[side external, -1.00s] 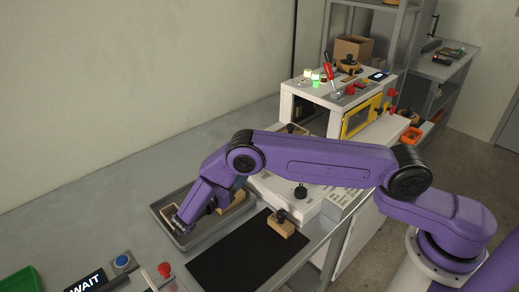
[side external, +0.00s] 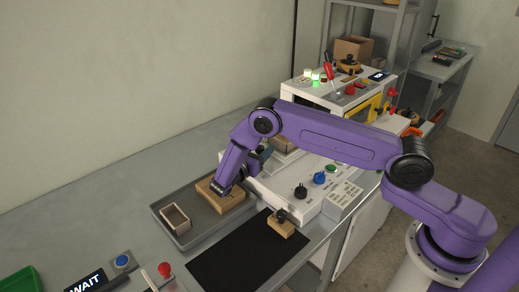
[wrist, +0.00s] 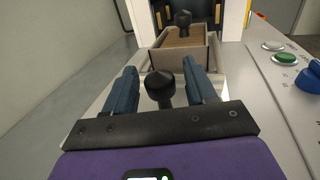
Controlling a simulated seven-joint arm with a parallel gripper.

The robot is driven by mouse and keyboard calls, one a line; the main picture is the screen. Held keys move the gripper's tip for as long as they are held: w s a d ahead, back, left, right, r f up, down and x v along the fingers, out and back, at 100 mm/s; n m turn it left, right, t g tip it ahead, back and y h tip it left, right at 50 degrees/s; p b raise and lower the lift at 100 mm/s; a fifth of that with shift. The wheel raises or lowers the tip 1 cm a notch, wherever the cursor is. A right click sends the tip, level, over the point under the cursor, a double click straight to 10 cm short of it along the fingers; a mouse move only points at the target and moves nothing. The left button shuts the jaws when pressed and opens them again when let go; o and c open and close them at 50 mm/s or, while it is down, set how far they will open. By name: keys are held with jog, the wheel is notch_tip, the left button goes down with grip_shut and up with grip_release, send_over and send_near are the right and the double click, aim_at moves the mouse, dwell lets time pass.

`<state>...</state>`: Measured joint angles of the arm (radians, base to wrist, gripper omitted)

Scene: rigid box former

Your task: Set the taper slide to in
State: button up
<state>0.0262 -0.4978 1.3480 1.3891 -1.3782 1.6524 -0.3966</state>
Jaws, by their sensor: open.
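Further ahead, a wooden piece with a second black knob (wrist: 183,19) sits in a channel leading into the machine. I cannot tell which part is the taper slide.
The grey tray (side external: 163,232) also holds a small open wooden box (side external: 175,218). A knobbed wooden block (side external: 284,228) sits by the black mat (side external: 232,258). The machine top has a black knob (side external: 300,192), a blue knob (side external: 319,178) and a green button (side external: 331,168).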

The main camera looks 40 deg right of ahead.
grip_shut()
jog(key=d, duration=2)
jog(key=shift+s+d, duration=0.1)
jog(key=shift+d, duration=0.05)
grip_release()
jog(key=v, duration=1.7)
jog(key=shift+a, duration=0.25)
